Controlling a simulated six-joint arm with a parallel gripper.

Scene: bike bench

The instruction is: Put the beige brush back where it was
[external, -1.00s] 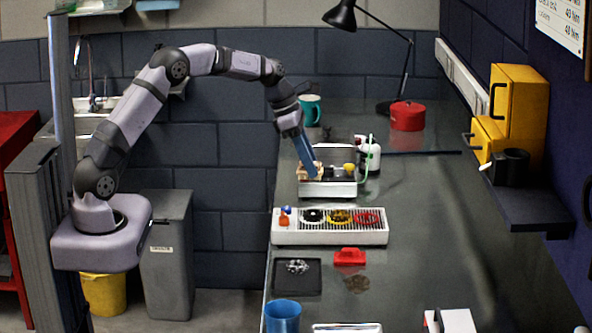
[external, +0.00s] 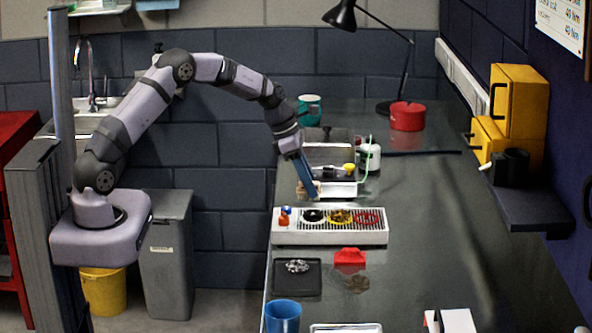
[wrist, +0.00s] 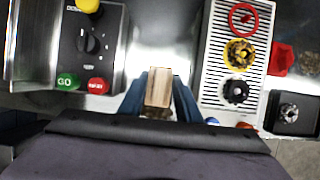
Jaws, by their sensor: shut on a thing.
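The beige brush (wrist: 158,88) is held between the two blue fingers of my gripper (wrist: 158,105) in the wrist view. In the external view my gripper (external: 308,188) points down, with the brush (external: 309,189) at its fingertips. It is above the bench, between the metal washer tray behind and the white slotted tray in front. The brush's lower end and any contact with the bench cannot be made out.
The metal washer tray (external: 345,189) has a control panel (wrist: 90,45) with a knob and buttons. The slotted tray (external: 283,238) holds black, yellow and red rings. A black tray (external: 283,284), red block (external: 350,257) and blue cup (external: 282,316) stand nearer. The bench's right side is clear.

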